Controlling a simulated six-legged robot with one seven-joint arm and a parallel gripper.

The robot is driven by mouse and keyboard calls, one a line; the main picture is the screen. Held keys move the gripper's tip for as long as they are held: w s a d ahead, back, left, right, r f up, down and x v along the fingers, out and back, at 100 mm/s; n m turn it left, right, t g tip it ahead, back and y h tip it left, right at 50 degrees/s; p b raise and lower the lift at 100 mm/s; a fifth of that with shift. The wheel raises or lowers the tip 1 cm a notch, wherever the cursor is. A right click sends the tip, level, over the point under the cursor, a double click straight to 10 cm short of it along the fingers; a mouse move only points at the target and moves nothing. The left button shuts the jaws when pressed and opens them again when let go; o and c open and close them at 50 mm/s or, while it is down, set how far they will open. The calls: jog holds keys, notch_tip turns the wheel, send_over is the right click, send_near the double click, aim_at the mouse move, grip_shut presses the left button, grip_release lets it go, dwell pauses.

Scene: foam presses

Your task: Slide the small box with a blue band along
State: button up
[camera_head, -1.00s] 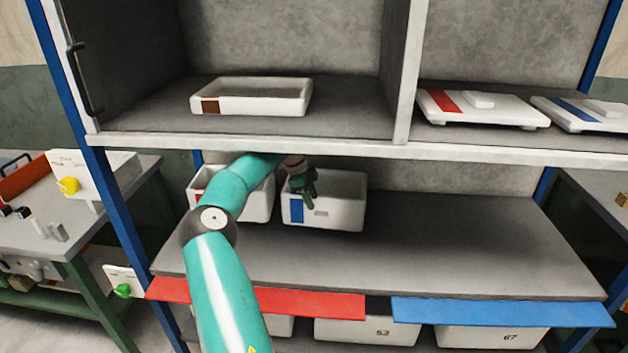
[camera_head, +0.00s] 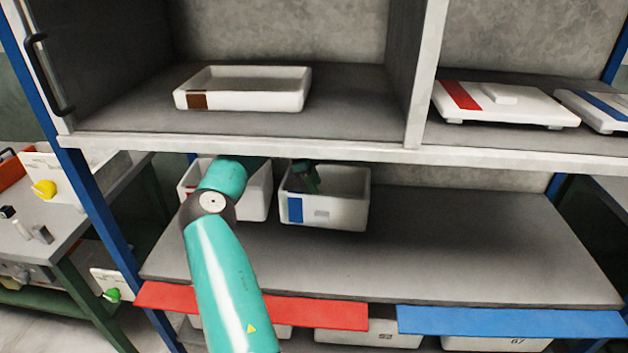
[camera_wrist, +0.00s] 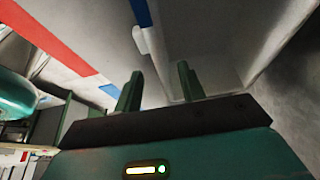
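The small white box with a blue band (camera_head: 345,213) stands upright on the middle shelf in the head view, its open top facing up and the blue band at the left of its front. My gripper (camera_head: 305,178) is at the box's left part, behind the front wall. Its tips are partly hidden, and I cannot tell whether it touches the box. In the wrist view my gripper (camera_wrist: 158,88) has its two green fingers apart, with nothing seen held between them.
A white box with a red band (camera_head: 255,195) stands just left, partly behind my arm. The middle shelf (camera_head: 460,235) is clear to the right. Red (camera_head: 250,307) and blue (camera_head: 510,321) strips line its front. The upper shelf (camera_head: 250,145) lies close above and holds a white tray (camera_head: 250,97).

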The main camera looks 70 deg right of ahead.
aim_at(321, 195)
jog(key=shift+s+a, duration=0.15)
jog(key=shift+a, duration=0.05)
jog(key=shift+x, duration=3.7)
jog(key=shift+d, duration=0.1)
grip_shut()
